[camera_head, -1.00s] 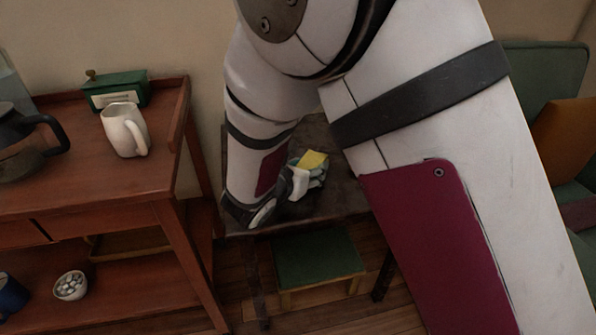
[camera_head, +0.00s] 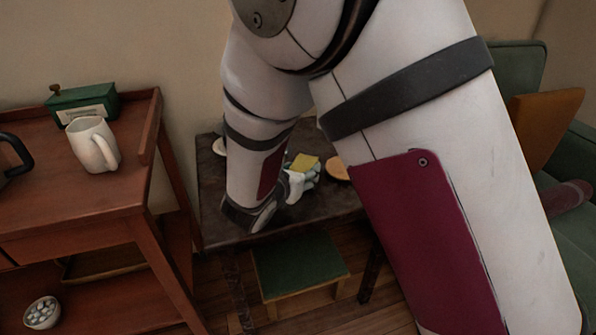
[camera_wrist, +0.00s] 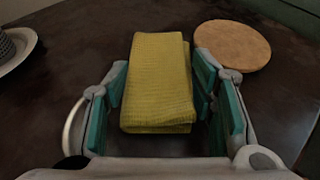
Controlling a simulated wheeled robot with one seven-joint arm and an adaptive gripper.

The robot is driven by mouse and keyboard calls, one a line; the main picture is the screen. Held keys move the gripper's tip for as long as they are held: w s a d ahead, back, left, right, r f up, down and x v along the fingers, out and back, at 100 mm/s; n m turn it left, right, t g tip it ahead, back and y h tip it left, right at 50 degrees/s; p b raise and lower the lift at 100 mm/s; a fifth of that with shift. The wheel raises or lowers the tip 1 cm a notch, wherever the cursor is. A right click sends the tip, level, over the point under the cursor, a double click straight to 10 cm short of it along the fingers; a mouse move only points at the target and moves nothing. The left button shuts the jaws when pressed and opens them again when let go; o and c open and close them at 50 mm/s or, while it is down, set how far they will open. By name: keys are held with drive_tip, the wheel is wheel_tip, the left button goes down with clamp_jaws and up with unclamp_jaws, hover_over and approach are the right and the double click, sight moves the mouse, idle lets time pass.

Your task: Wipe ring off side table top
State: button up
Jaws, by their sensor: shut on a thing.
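The side table (camera_head: 325,208) has a dark brown, worn top and stands at the middle of the head view, partly hidden behind my arm. My gripper (camera_head: 302,180) is over its top, shut on a folded yellow cloth (camera_head: 306,161). In the wrist view the cloth (camera_wrist: 158,75) sits between the teal-padded fingers, with its far part sticking out ahead over the table top (camera_wrist: 265,108). I cannot tell if the cloth touches the top.
A round tan disc (camera_wrist: 232,45) lies on the table right of the cloth. A pale plate (camera_wrist: 14,50) with a grey item is at left. A wooden cart (camera_head: 75,205) with a white pitcher (camera_head: 93,147) stands left; a green stool (camera_head: 298,267) is below the table.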

drive_tip(key=shift+s+a+p, duration=0.2)
drive_tip(key=shift+s+a, duration=0.05)
drive_tip(key=shift+a, duration=0.6)
drive_tip(key=shift+s+a+p, duration=0.15)
drive_tip(key=shift+s+a, duration=0.05)
drive_tip(key=shift+a, duration=0.6)
drive_tip(key=shift+s+a+f, duration=0.1)
drive_tip(key=shift+s+a, duration=0.2)
drive_tip(key=shift+a, duration=0.6)
drive_tip(key=shift+s+a, duration=0.25)
drive_tip(key=shift+a, duration=0.65)
drive_tip(key=shift+s+a+p, duration=0.25)
drive_tip(key=shift+a+p, duration=0.1)
drive_tip(key=shift+a, duration=0.5)
drive_tip(key=shift+s+a+p, duration=0.2)
drive_tip(key=shift+a+p, duration=0.15)
drive_tip(key=shift+a, duration=0.45)
drive_tip(key=shift+r+p, duration=2.2)
drive_tip(key=shift+r, duration=0.95)
drive_tip(key=shift+r+p, duration=1.1)
drive_tip(key=shift+r, duration=0.4)
drive_tip(key=shift+d, duration=0.1)
